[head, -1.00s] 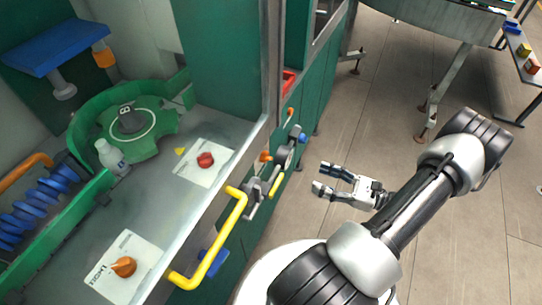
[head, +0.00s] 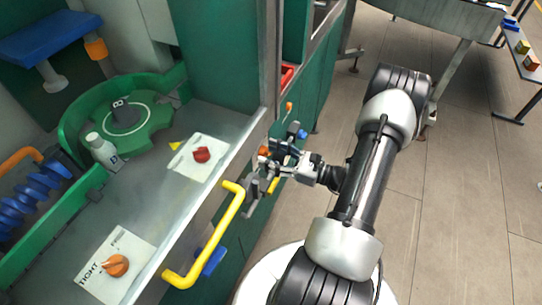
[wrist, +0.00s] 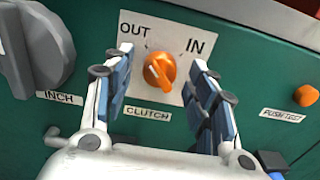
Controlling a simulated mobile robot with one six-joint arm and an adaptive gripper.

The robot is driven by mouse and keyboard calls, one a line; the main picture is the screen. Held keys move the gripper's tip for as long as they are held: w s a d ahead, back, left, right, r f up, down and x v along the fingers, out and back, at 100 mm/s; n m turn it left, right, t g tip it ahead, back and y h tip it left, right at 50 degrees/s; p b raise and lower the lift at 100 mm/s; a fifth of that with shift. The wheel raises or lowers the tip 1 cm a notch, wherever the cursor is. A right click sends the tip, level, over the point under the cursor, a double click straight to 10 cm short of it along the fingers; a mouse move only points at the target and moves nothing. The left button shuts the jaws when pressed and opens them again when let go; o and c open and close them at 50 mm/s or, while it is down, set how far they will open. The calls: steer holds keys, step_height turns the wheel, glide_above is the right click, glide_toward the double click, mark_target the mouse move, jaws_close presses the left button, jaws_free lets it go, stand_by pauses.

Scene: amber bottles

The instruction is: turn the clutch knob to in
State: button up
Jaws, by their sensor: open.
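The clutch knob (wrist: 160,72) is orange and sits on a white plate (wrist: 180,38) marked OUT on the left and IN on the right, with a CLUTCH label (wrist: 148,114) below. Its ridge slants from upper left to lower right; I cannot tell which end is the pointer. My gripper (wrist: 162,62) is open, with one blue-padded finger on each side of the knob. Gaps show between the fingers and the knob. In the head view my gripper (head: 274,160) is at the green front panel, partly hiding the controls there.
Left of the clutch is a grey knob (wrist: 38,45) by an INCH label; right is an orange button (wrist: 306,95). A yellow handle (head: 230,215) juts out near my gripper. An amber-free white bottle (head: 103,151) stands inside the machine.

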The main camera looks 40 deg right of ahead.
steer(key=shift+w+a, duration=0.1)
steer(key=shift+w, duration=0.1)
steer(key=c, duration=1.1)
